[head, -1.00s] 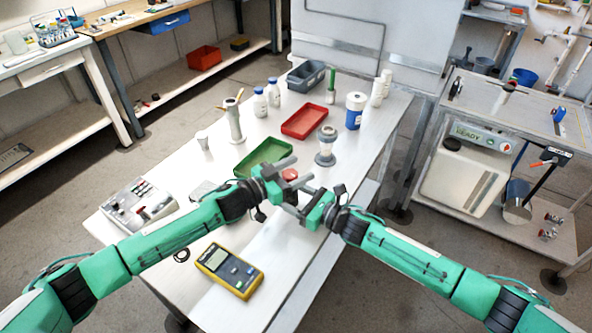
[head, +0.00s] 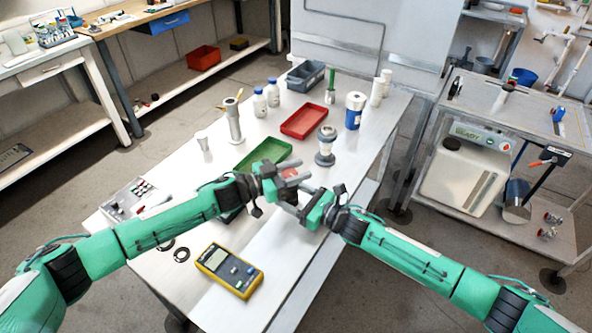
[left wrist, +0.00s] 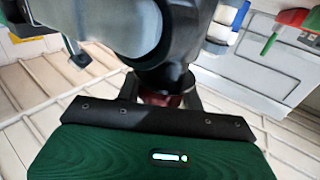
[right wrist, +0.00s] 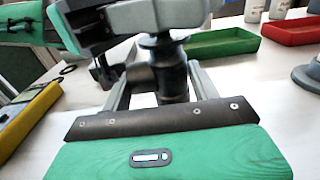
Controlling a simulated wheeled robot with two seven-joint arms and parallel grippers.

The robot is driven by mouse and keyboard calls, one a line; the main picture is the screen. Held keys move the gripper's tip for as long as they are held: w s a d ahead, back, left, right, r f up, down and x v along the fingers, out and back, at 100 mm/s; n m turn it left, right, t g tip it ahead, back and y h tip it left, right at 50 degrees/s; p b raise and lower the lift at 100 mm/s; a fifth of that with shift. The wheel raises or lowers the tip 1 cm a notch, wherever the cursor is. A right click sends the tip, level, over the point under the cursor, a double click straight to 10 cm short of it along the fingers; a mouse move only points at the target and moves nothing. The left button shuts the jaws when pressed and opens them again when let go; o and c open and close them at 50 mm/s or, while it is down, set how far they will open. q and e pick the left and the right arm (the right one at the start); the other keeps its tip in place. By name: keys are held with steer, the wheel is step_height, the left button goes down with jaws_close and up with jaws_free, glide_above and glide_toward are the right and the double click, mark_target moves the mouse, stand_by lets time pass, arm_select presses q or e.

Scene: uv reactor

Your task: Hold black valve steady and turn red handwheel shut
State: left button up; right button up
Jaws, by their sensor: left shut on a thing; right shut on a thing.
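The red handwheel (head: 289,173) shows as a small patch between the fingers of my left gripper (head: 297,178), which is shut on it. In the left wrist view a dark red bit of the handwheel (left wrist: 160,99) shows between the fingers, mostly hidden by the gripper and arm parts. The black valve (right wrist: 166,78) stands upright in the right wrist view. My right gripper (right wrist: 160,98) is shut on its body from the near side, below the left gripper. In the head view the grippers hide most of the valve.
A green tray (head: 264,153) lies just behind the grippers and a red tray (head: 304,122) farther back. A grey-white flanged fitting (head: 325,148) stands to the right. A yellow meter (head: 229,270) lies at the front, and a control box (head: 128,197) sits at the left edge.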

arm_select(q)
steer(key=shift+s+m+g+h, duration=0.2)
steer(key=shift+m+g+h, duration=0.2)
steer(key=shift+m+g, duration=1)
steer(key=shift+s+m+g+h, duration=0.15)
steer(key=shift+m+g+h, duration=0.4)
steer(key=shift+g, duration=1.45)
steer(key=shift+m, duration=0.25)
steer(key=o, duration=1)
step_height(320, 180, up, 10)
